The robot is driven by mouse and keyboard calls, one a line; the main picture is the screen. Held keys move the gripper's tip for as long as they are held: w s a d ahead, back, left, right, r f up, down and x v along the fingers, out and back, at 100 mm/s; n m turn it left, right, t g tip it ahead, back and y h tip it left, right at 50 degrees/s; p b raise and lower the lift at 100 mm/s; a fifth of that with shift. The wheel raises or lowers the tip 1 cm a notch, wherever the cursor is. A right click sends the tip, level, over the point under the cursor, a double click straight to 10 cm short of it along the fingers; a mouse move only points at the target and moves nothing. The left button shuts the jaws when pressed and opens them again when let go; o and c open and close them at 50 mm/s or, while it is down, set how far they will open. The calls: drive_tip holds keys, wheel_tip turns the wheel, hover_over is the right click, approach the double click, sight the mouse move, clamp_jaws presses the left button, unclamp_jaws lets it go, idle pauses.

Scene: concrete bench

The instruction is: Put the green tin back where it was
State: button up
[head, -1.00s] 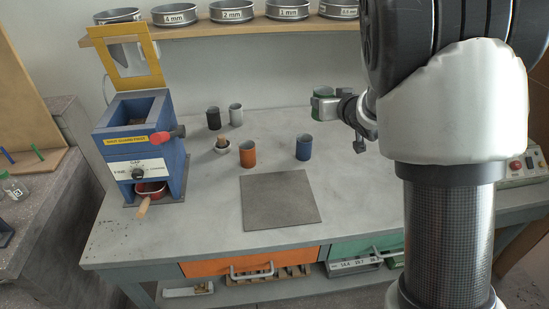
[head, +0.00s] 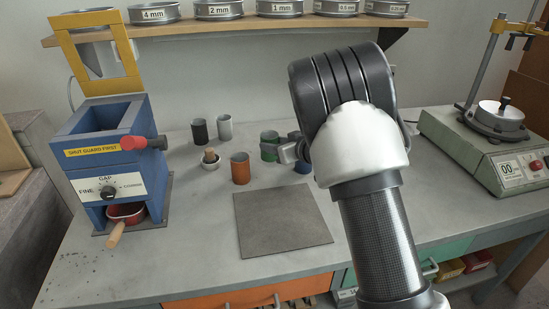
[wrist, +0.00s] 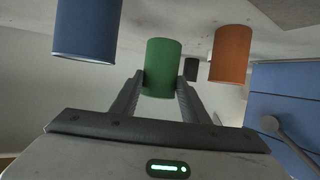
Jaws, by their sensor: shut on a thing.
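The green tin (head: 269,146) is between the fingers of my gripper (head: 278,152), which is shut on it. It is upright, at or just above the bench top; I cannot tell if it touches. In the wrist view the green tin (wrist: 162,68) sits between both fingertips (wrist: 160,88), and the picture looks upside down. The blue tin (head: 304,168) is close on the right, mostly hidden behind my arm; it shows in the wrist view (wrist: 86,30). The orange tin (head: 240,169) stands to the left, apart from the green one.
A grey mat (head: 283,222) lies bare in front. A blue mill (head: 110,160) stands left, a sieve shaker (head: 497,160) right. Sieves line the shelf (head: 240,27) above.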

drive_tip(key=shift+f+b, duration=0.5)
drive_tip(key=shift+f, duration=1.25)
drive_tip(key=shift+f, duration=0.15)
drive_tip(key=o, duration=1)
drive_tip(key=shift+c, duration=0.2)
